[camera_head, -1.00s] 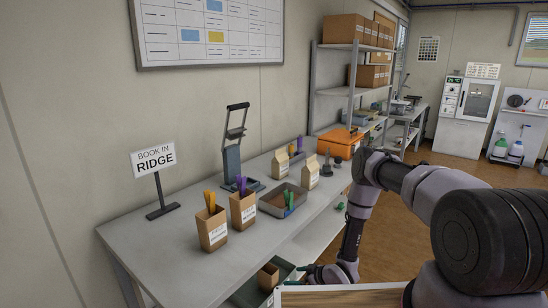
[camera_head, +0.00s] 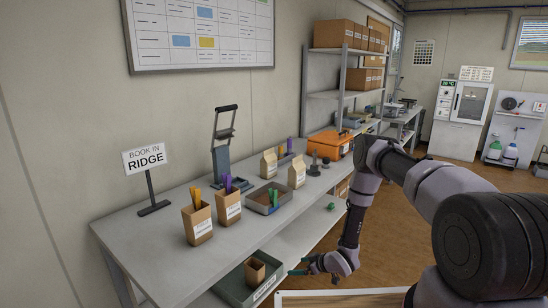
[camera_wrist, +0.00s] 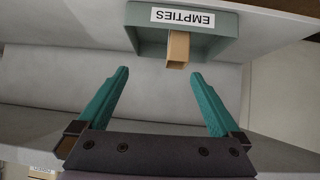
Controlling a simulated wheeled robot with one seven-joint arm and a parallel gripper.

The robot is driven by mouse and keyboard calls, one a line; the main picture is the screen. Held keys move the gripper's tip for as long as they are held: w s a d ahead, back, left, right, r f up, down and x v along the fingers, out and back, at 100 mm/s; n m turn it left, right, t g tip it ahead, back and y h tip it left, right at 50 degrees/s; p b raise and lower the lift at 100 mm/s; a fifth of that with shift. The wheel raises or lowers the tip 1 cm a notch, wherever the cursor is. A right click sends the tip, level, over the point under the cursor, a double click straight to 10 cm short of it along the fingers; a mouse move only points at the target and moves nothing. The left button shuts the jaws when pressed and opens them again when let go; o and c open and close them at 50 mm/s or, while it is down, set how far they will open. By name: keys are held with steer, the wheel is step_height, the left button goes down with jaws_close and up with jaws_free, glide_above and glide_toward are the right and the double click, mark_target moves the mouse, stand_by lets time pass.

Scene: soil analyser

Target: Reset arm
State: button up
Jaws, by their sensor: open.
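My gripper (camera_head: 299,267) is open and empty, low in front of the table at the right end of the green empties bin. In the wrist view its two teal fingers (camera_wrist: 157,100) are spread wide with nothing between them. The green bin (camera_wrist: 221,47) labelled EMPTIES is beyond the fingertips, upside down in that view. A brown carton (camera_wrist: 178,48) stands in the bin. The bin (camera_head: 233,291) and carton (camera_head: 255,271) also show in the head view. My arm bends down beside the table's right edge.
Shelves (camera_head: 345,95) and an orange case (camera_head: 327,143) are behind. Open wooden floor lies to the right.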

steer(key=w+d+r+m+h, duration=0.1)
steer(key=w+d+r, duration=0.1)
steer(key=w+r, duration=0.35)
steer(key=w+d+r+h, duration=0.1)
steer(key=w+d+r, duration=0.15)
steer(key=r, duration=0.65)
steer(key=w+d+r+m+h, duration=0.1)
steer(key=w+d+r+h, duration=0.15)
steer(key=r, duration=0.45)
steer(key=s+d+r+m+h, duration=0.1)
steer(key=d+r, duration=0.1)
steer(key=r, duration=0.7)
steer(key=s+d+r+m+t+h, duration=0.1)
steer(key=d+r+m, duration=0.15)
steer(key=r, duration=0.55)
steer(key=s+d+r+m+h, duration=0.1)
steer(key=d+r, duration=0.2)
steer(key=r, duration=0.6)
steer(key=s+d+r+m, duration=0.2)
steer(key=s+r+m, duration=0.2)
steer(key=s+r, duration=1.1)
steer(key=s+a+r+m, duration=0.1)
steer(key=s+r+m, duration=0.1)
steer(key=s, duration=0.9)
steer(key=s+a+r+m+y, duration=0.1)
steer(key=s+r, duration=0.4)
steer(key=s, duration=0.6)
steer(key=shift+a+r+m+g, duration=0.15)
steer(key=shift+m+g, duration=0.2)
steer(key=shift+g, duration=0.05)
